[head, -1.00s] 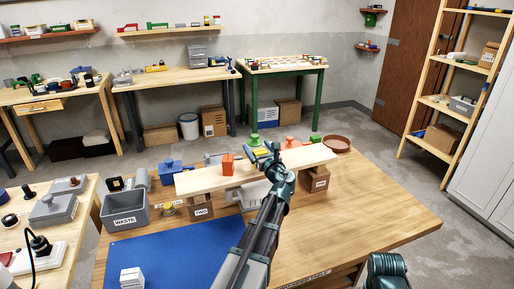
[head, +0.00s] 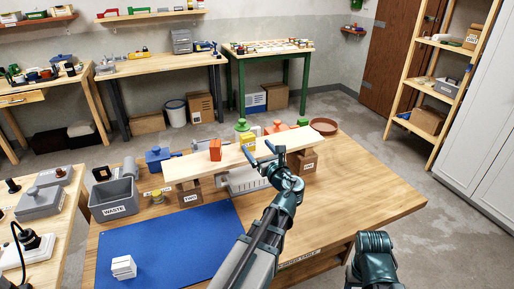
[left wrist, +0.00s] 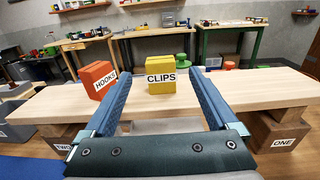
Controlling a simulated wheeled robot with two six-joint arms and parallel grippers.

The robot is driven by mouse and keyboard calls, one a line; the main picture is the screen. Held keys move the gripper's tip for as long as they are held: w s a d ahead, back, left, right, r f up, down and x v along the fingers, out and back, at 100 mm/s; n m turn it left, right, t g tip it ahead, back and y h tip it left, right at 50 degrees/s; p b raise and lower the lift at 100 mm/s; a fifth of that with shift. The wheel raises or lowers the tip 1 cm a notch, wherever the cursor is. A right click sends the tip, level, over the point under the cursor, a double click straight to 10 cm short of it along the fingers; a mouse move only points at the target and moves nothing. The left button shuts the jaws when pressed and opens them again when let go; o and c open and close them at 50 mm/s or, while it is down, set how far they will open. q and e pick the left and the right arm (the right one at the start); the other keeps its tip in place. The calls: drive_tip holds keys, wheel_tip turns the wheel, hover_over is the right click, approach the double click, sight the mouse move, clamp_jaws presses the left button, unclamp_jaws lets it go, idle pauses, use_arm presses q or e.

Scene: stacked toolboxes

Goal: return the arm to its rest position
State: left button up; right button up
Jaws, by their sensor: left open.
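My left gripper (head: 258,150) is open and empty over the front of the pale wooden plank (head: 190,169). In the left wrist view its two blue fingers (left wrist: 158,75) are spread wide. The yellow CLIPS box (left wrist: 160,84) stands upright on the plank, seen between the fingers but beyond their tips. It also shows in the head view (head: 248,143). The orange HOOKS box (left wrist: 98,80) stands on the plank left of it. Part of my right arm (head: 375,258) shows at the lower right; its gripper is out of view.
The plank rests on brown blocks ONE (left wrist: 275,132) and TWO (head: 190,192). A grey WASTE bin (head: 114,197), blue mat (head: 180,240) and small white stack (head: 123,267) are on the left. The table's right side (head: 370,190) is clear. A brown dish (head: 323,125) lies behind.

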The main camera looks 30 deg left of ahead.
use_arm(q)
drive_tip(key=s+d+f+n+g+h+p, duration=0.2)
drive_tip(key=s+d+f+n+g+h, duration=0.1)
drive_tip(key=s+d+f+n, duration=0.1)
drive_tip(key=s+d+f+n+g+h+p, duration=0.2)
drive_tip(key=s+d+f+n+h+p, duration=0.1)
drive_tip(key=s+d+n, duration=0.3)
drive_tip(key=s+d+f+n+g+h+p, duration=0.2)
drive_tip(key=s+d+f+n+g+h, duration=0.1)
drive_tip(key=d+n, duration=0.5)
drive_tip(key=shift+s+d+f+g+h+p, duration=0.1)
drive_tip(key=shift+s+d+f+h, duration=0.05)
drive_tip(key=shift+s+d+f, duration=0.4)
drive_tip(key=shift+s+d+f+g+h+p, duration=0.1)
drive_tip(key=shift+s+d+f+h, duration=0.15)
drive_tip(key=shift+d, duration=0.45)
drive_tip(key=shift+s+d+f+g+h+p, duration=0.1)
drive_tip(key=shift+s+d+f, duration=0.35)
drive_tip(key=shift+d, duration=0.2)
drive_tip(key=s+d+n+g+h+p, duration=0.1)
drive_tip(key=s+d+n+g+h, duration=0.1)
drive_tip(key=s+d, duration=0.4)
drive_tip(key=shift+s+d+f+n+g+h, duration=0.35)
drive_tip(key=shift+d+n+h, duration=0.15)
drive_tip(key=shift+d+n, duration=0.45)
use_arm(e)
wheel_tip(320, 180, up, 9)
drive_tip(key=shift+f, duration=0.15)
